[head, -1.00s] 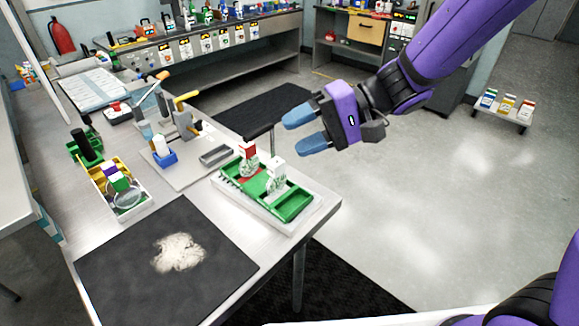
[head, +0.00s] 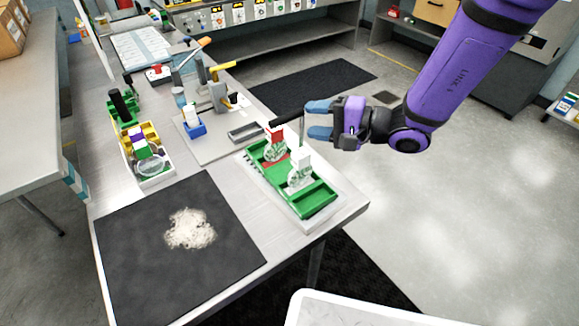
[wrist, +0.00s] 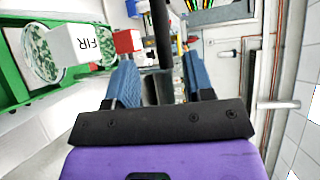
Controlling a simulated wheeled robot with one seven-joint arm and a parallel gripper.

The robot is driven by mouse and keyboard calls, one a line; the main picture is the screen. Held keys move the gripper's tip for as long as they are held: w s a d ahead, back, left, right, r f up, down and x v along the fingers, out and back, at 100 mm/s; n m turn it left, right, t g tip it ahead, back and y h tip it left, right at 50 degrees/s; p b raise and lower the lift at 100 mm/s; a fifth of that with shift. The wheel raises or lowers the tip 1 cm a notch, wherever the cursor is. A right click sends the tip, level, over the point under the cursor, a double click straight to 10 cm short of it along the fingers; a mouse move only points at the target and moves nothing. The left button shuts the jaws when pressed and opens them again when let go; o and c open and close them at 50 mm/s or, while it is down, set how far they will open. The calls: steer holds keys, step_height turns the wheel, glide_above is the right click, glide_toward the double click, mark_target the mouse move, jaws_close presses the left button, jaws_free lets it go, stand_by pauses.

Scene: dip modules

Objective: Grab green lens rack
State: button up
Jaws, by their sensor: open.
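A green tray (head: 320,199) in a white base lies at the table's right edge. Two upright round mottled discs stand in it, one with a red top (head: 277,138) and one with a white top (head: 300,157). The green tray also shows at the left of the wrist view (wrist: 14,75), where the white block (wrist: 95,43) reads "FIR". My gripper (head: 318,120) has blue fingers and is open, to the right of and above the tray, apart from the discs. In the wrist view its fingers (wrist: 158,80) are spread, with a dark post (wrist: 162,30) beyond them.
A white-and-yellow rack (head: 157,178) with a round lens and a green block stands at left. A grey fixture plate (head: 205,150) with levers is behind the tray. A dark mat (head: 130,260) with a pale pile lies in front. A black bar (head: 285,119) is close to my fingertips.

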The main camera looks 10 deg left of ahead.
mark_target(295, 117)
steer(key=shift+w+a+f, duration=0.15)
steer(key=shift+a, duration=1.3)
steer(key=shift+w+a+f, duration=0.1)
steer(key=shift+a, duration=1.3)
steer(key=shift+c, duration=0.5)
jaws_close()
